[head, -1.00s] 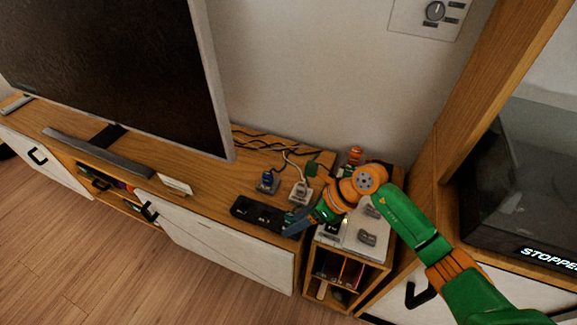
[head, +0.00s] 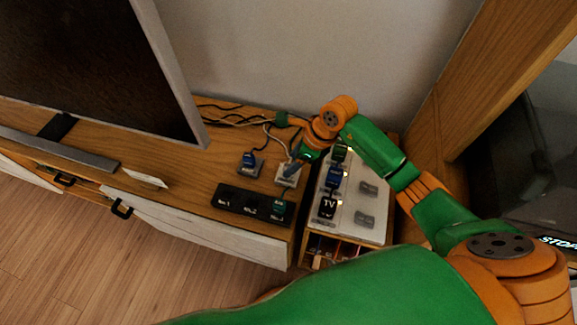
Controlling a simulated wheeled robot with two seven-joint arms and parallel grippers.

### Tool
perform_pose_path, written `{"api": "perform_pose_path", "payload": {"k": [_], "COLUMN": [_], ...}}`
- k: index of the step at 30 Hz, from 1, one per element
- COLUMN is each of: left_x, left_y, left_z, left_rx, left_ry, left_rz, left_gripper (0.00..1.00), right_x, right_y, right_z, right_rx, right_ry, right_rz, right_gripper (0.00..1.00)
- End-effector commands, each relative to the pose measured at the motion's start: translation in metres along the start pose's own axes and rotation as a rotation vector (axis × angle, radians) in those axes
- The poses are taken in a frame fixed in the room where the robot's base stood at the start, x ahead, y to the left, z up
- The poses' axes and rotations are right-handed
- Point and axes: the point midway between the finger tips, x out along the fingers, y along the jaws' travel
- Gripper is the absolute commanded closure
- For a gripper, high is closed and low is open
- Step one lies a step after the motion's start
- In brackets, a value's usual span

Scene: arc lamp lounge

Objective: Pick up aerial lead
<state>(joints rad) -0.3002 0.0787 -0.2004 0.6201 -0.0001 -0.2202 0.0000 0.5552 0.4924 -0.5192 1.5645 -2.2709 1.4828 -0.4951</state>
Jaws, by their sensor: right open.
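A pale lead, which looks like the aerial lead (head: 268,130), runs along the cabinet top to a small white block (head: 287,182). No label on it is readable. My left gripper is not in view.
A white panel (head: 345,220) carries more plugs at right. The TV (head: 90,60) stands left.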

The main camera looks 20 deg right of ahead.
Motion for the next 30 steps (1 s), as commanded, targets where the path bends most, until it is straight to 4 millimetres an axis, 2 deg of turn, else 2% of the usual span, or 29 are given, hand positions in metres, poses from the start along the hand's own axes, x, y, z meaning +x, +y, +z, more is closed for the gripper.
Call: {"api": "perform_pose_path", "payload": {"k": [3,5,12,13,18,20,30], "left_x": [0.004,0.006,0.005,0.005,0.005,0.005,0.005], "left_y": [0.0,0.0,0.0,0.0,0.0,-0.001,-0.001], "left_z": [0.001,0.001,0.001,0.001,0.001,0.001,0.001], "left_rx": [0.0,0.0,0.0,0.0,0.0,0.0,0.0], "left_ry": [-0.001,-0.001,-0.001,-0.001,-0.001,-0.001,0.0], "left_rz": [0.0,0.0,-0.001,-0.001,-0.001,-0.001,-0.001], "left_gripper": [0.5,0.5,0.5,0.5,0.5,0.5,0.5], "right_x": [0.026,0.034,0.038,0.038,0.038,0.038,0.037], "right_y": [0.001,0.001,0.0,0.0,0.0,0.0,0.0], "right_z": [-0.001,-0.001,-0.001,-0.001,-0.001,-0.001,-0.001], "right_rx": [0.003,0.003,0.0,0.0,0.0,0.0,0.0], "right_ry": [-0.002,-0.001,-0.001,-0.001,-0.001,-0.001,-0.001], "right_rz": [0.004,0.003,0.0,0.0,0.0,0.0,0.0], "right_gripper": [0.38,0.38,0.38,0.4,0.86,1.0,1.0]}}
